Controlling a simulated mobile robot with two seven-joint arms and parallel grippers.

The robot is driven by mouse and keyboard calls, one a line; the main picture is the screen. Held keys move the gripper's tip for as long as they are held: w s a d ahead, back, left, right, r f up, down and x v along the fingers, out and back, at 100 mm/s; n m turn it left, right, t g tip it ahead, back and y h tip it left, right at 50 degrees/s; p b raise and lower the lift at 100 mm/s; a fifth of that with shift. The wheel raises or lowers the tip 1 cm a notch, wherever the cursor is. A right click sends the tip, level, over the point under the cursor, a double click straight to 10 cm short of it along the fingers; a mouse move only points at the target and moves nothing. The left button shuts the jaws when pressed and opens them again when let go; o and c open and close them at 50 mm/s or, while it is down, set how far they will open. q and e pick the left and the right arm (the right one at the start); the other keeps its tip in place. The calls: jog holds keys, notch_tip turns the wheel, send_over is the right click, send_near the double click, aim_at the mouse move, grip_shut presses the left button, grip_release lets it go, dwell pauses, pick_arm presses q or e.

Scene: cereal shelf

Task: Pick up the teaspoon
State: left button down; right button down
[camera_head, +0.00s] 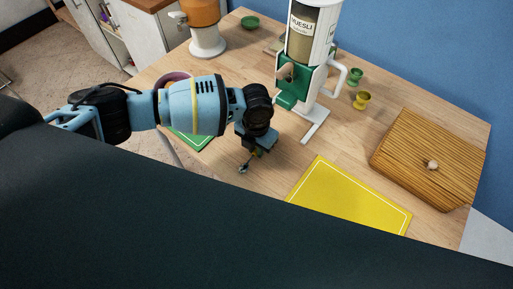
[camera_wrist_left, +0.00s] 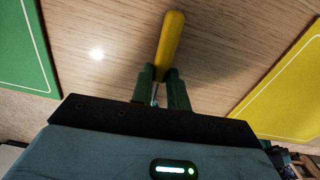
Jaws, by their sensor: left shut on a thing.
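The teaspoon shows in the left wrist view as a rounded yellow handle (camera_wrist_left: 170,45) that sticks out beyond my fingers. My left gripper (camera_wrist_left: 161,88) is shut on it, with a green finger on each side. The rest of the spoon is mostly hidden between the fingers. In the head view my left gripper (camera_head: 250,160) points down low over the wooden table, between the green mat and the yellow mat. The spoon is too small and covered to make out clearly there. My right gripper is not in view.
A yellow mat (camera_head: 350,198) lies to the right and a green mat (camera_head: 195,138) to the left. A muesli dispenser (camera_head: 315,40) stands behind my gripper.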

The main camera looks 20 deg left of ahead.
pick_arm(q)
jog(key=shift+r, duration=0.5)
jog(key=shift+s+r, duration=0.2)
jog(key=shift+r, duration=0.35)
jog(key=shift+s+r, duration=0.15)
jog(key=shift+r, duration=0.35)
jog(key=s+d+r, duration=0.1)
jog(key=s+d, duration=0.2)
jog(key=s, duration=1.2)
jog(key=shift+r+p, duration=0.15)
jog(key=shift+p, duration=0.25)
